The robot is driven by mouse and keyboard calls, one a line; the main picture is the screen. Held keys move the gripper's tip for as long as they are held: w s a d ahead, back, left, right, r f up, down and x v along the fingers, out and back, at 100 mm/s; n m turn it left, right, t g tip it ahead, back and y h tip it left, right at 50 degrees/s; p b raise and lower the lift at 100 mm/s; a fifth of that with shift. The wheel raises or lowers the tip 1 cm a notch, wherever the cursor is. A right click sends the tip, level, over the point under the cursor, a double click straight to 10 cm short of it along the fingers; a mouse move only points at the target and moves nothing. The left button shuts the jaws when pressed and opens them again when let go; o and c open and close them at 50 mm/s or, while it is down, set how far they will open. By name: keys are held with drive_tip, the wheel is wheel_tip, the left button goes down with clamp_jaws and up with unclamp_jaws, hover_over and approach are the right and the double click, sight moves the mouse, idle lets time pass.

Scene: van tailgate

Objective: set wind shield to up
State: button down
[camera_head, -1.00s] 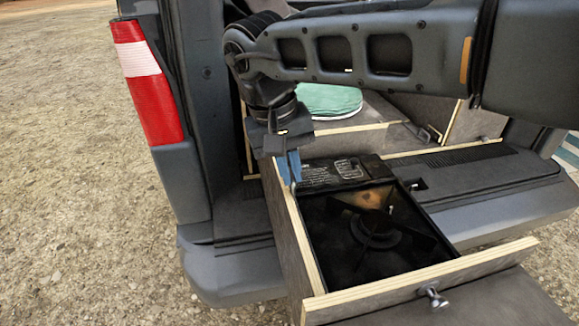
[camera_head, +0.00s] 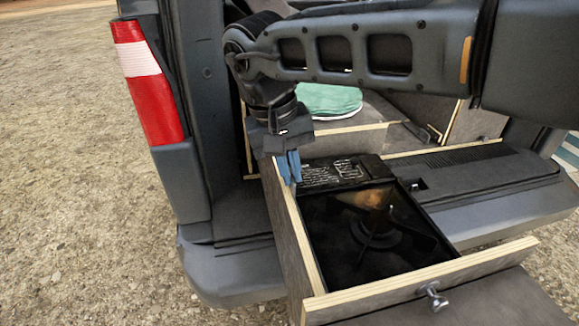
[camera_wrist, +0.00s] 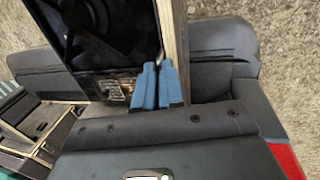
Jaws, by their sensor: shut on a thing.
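A black camping stove (camera_head: 375,240) sits in a pulled-out wooden drawer at the van's rear. It also shows at the top of the wrist view (camera_wrist: 105,35). My gripper (camera_head: 290,168) points down at the stove's back left corner, just inside the drawer's left side wall. In the wrist view its two blue fingers (camera_wrist: 157,85) are side by side, shut on a thin edge that looks like the wind shield's. The fingers hide most of this piece, so I cannot tell its tilt. No raised panel shows around the burner.
The drawer's wooden left wall (camera_head: 293,228) runs close beside my gripper. The drawer front has a metal knob (camera_head: 433,294). The van's rear pillar with its red and white light (camera_head: 148,80) stands at left. A green round cushion (camera_head: 330,99) lies behind.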

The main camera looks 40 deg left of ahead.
wheel_tip(320, 180, up, 13)
drive_tip(key=p, duration=0.6)
drive_tip(key=shift+f, duration=0.2)
drive_tip(key=c, duration=1.2)
unclamp_jaws()
drive_tip(key=shift+c, duration=0.2)
wheel_tip(320, 180, up, 8)
drive_tip(key=s+a+b, duration=0.1)
drive_tip(key=shift+f, duration=0.2)
drive_tip(key=shift+s, duration=0.2)
